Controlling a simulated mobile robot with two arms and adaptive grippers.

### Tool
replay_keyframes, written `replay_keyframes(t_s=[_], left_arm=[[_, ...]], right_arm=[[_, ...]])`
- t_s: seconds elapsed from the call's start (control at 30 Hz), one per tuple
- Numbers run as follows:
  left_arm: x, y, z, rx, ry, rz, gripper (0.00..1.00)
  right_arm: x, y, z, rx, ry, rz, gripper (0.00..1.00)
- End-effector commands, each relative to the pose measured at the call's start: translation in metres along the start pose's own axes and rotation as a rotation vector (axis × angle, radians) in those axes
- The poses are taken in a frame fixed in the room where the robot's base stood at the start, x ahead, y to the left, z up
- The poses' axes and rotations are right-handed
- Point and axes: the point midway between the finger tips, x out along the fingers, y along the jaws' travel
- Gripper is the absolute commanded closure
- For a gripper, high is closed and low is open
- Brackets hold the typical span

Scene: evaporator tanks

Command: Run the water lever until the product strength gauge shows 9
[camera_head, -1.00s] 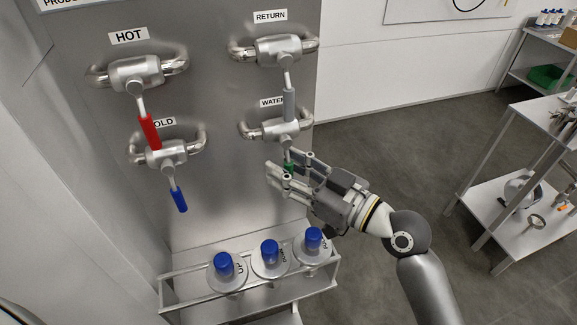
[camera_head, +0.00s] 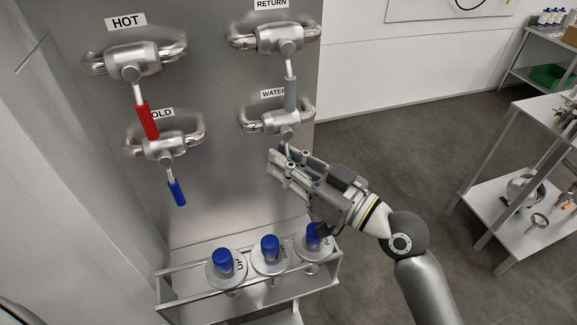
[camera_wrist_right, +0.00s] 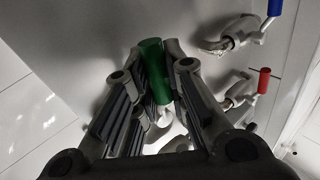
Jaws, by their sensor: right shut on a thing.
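The water lever (camera_head: 288,135) hangs from the lower right valve (camera_head: 275,121) under the WATER label (camera_head: 272,94). Only its upper stem shows clearly in the head view; my fingers hide its handle. My right gripper (camera_head: 280,167) is at the lower end of this lever. In the right wrist view the green handle (camera_wrist_right: 154,70) sits between the two fingers of the gripper (camera_wrist_right: 157,88), which is shut on it. My left gripper is not in view.
The grey RETURN lever (camera_head: 290,92) hangs just above. The red HOT lever (camera_head: 146,120) and blue COLD lever (camera_head: 176,191) are at left. A metal shelf (camera_head: 500,205) stands at right.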

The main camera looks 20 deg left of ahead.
Motion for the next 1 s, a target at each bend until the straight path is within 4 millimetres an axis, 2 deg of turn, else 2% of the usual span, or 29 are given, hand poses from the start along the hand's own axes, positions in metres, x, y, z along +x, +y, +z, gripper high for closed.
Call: replay_keyframes(t_s=[0.03, 0.1, 0.4, 0.7, 1.0], left_arm=[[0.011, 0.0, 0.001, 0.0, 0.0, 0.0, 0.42], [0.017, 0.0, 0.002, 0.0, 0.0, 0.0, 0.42], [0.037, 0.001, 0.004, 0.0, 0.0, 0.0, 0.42], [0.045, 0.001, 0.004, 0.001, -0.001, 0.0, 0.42], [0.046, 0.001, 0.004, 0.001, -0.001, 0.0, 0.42]], right_arm=[[0.001, -0.001, 0.005, 0.027, 0.022, -0.001, 1.0], [0.002, -0.004, 0.005, 0.07, 0.051, -0.002, 1.0], [0.009, -0.013, 0.0, 0.255, 0.173, -0.001, 1.0], [0.013, -0.019, -0.005, 0.374, 0.252, -0.001, 1.0], [0.014, -0.021, -0.006, 0.41, 0.274, 0.0, 1.0]])
